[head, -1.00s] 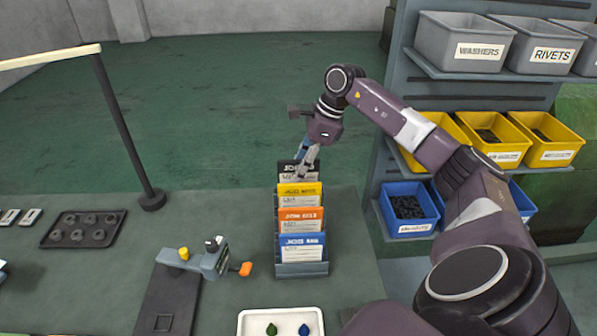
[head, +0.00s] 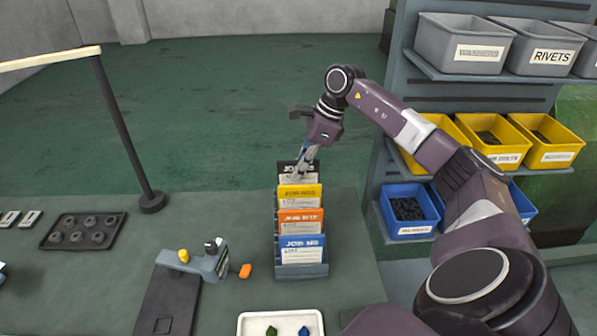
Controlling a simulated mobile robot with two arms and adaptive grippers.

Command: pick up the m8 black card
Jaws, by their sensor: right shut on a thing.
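The black-topped card (head: 288,170) stands at the back of a grey-blue card rack (head: 302,271) on the green table. In front of it in the rack stand a yellow card (head: 300,193), an orange card (head: 301,220) and a blue card (head: 302,246). My right gripper (head: 303,168) reaches down from above at the black card's top edge and is shut on it. The card's lower part is hidden behind the yellow card. The lettering on the black card is too small to read surely. My left gripper does not show.
A shelf with grey, yellow and blue bins (head: 409,212) stands to the right. A clamp-like fixture (head: 208,262) lies left of the rack, and a white tray (head: 255,326) is in front. A dark tray of round parts (head: 83,231) and a lamp post (head: 125,135) are farther left.

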